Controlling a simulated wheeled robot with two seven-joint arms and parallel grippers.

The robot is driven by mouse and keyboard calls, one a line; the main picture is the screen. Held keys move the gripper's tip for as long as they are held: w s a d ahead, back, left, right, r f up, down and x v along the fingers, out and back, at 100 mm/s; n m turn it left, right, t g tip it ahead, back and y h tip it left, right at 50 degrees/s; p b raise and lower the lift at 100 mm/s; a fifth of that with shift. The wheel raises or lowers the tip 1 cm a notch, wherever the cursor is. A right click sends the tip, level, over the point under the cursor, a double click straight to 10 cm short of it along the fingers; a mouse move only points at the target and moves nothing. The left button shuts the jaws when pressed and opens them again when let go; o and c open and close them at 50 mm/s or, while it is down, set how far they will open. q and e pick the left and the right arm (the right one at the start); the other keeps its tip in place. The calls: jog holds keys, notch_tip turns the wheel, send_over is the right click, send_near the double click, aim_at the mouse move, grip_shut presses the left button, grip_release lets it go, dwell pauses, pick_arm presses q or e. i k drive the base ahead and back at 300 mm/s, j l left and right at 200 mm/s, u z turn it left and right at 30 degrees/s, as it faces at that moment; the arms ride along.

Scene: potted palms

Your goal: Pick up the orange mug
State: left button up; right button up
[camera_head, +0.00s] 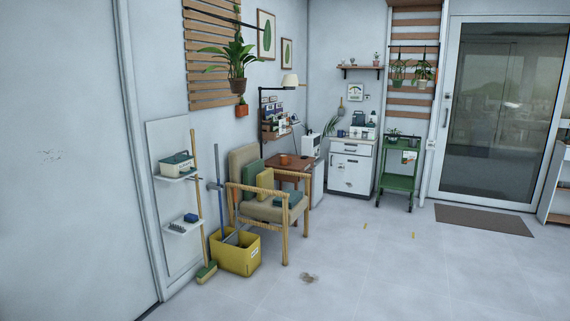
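An orange mug-like object (283,160) sits on the small brown side table (300,168), behind the armchair and well away from me. It is small in the picture, and I cannot make out a handle. Another orange vessel, a small hanging pot (242,110), is on the wall below the hanging plant. Neither of my grippers shows in the head view.
A wooden armchair (262,190) with cushions stands in front of the side table. A yellow bucket (236,254) and a broom (206,272) stand at its left. A white cabinet (351,168) and green cart (397,180) stand farther back. The floor (400,275) at centre and right is mostly clear.

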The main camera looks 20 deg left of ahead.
aim_at(284, 159)
jog(key=i+j+z, duration=0.15)
jog(key=i, duration=2.65)
jog(key=i+u, duration=0.15)
jog(key=i, duration=0.45)
jog(key=i+u, duration=0.15)
jog(key=i, duration=0.45)
jog(key=i+l+u, duration=0.2)
jog(key=i, duration=0.4)
jog(key=i+l+u, duration=0.15)
jog(key=i, duration=0.45)
